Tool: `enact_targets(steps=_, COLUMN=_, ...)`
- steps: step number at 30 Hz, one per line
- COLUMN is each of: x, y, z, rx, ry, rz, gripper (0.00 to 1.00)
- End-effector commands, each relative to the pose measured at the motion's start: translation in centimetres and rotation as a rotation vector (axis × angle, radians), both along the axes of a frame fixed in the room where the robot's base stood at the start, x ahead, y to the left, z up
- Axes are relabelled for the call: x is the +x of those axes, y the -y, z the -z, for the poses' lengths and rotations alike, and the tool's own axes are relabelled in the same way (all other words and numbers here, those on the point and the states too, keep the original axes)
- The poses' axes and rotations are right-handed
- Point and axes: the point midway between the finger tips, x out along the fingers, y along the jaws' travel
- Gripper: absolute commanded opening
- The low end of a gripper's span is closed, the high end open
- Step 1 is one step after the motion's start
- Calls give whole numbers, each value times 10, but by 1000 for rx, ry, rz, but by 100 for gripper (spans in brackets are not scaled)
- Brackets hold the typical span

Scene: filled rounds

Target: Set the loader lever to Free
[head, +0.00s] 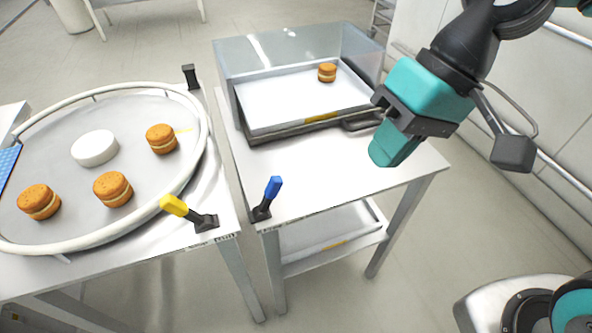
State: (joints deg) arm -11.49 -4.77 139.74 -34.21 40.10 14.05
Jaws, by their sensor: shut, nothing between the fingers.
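A lever with a blue grip (272,188) stands on a dark base at the near left corner of the right table, leaning slightly right. A lever with a yellow grip (174,205) is on the near right corner of the left table, tilted left from its dark base. No label reading Free or naming the loader can be made out, so I cannot tell which lever is the loader's. My gripper (388,156) is shut and empty, above the right part of the right table, to the right of the blue lever and apart from both levers.
A round rimmed turntable (62,140) carries several filled rounds and a white disc (95,148). A black post (190,77) stands behind.

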Motion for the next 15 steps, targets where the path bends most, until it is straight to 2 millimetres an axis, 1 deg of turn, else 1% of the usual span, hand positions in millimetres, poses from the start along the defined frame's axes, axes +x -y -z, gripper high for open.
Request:
enact_targets(steps=1, x=20, y=-3, z=4, rx=18, ry=-85, rz=86, gripper=0)
enact_targets(steps=3, x=46, y=-7, z=13, rx=49, ry=-208, rz=214, gripper=0)
enact_targets(steps=5, x=67, y=-9, z=23, rx=76, ry=-317, rz=327, gripper=0)
enact_targets(steps=6, x=81, y=-9, z=32, rx=93, ry=-393, rz=402, gripper=0)
enact_targets(steps=8, x=100, y=-7, z=46, rx=116, ry=-510, rz=511, gripper=0)
enact_targets(steps=9, x=113, y=-5, z=57, rx=131, ry=-590, rz=583, gripper=0)
enact_targets(steps=11, x=128, y=-1, z=74, rx=153, ry=-714, rz=689, gripper=0)
enact_targets(steps=12, x=137, y=2, z=87, rx=166, ry=-796, rz=756, gripper=0)
enact_targets(steps=15, x=154, y=11, z=116, rx=192, ry=-991, rz=901, gripper=0)
